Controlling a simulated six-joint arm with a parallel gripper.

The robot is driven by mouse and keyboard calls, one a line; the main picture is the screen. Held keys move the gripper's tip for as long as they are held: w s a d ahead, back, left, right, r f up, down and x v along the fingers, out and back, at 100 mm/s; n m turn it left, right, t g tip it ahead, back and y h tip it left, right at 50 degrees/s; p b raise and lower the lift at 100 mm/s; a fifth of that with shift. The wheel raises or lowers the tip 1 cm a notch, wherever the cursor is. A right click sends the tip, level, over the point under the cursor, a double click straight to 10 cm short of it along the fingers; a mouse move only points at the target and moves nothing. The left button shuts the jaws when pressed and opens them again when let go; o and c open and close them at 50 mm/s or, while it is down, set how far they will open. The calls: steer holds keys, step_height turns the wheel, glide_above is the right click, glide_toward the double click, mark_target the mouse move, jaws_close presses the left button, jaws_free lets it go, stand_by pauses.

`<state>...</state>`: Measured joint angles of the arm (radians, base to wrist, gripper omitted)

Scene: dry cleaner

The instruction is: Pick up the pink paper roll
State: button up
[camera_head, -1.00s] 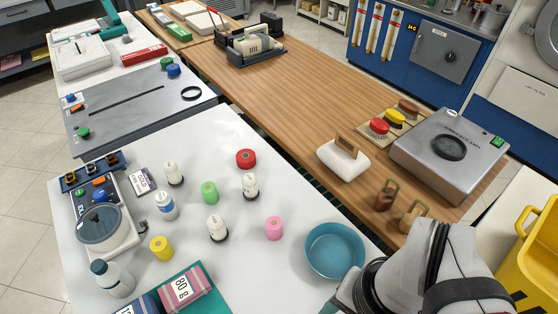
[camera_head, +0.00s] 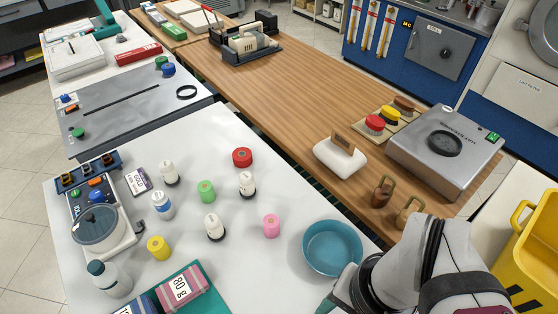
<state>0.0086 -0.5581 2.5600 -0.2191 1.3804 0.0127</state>
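The pink paper roll (camera_head: 271,226) stands upright on the white table (camera_head: 225,270), left of a teal bowl (camera_head: 333,248). A white bottle with a dark base (camera_head: 214,227) stands to its left, with a gap between them. My arm shows at the lower right, beside the bowl. Only a small part near its end shows at the bottom edge; the fingers of my gripper are not in the picture. Nothing touches the pink roll.
A green roll (camera_head: 206,191), a yellow roll (camera_head: 159,247), a red roll (camera_head: 242,157) and several white bottles stand around on the table. A folded pink cloth bundle (camera_head: 180,287) lies at the front. Free table surface lies in front of the pink roll.

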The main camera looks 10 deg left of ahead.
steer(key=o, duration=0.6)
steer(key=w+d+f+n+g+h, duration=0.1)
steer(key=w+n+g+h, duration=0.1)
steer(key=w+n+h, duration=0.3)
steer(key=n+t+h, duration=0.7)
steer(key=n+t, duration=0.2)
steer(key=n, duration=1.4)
glide_toward(271, 226)
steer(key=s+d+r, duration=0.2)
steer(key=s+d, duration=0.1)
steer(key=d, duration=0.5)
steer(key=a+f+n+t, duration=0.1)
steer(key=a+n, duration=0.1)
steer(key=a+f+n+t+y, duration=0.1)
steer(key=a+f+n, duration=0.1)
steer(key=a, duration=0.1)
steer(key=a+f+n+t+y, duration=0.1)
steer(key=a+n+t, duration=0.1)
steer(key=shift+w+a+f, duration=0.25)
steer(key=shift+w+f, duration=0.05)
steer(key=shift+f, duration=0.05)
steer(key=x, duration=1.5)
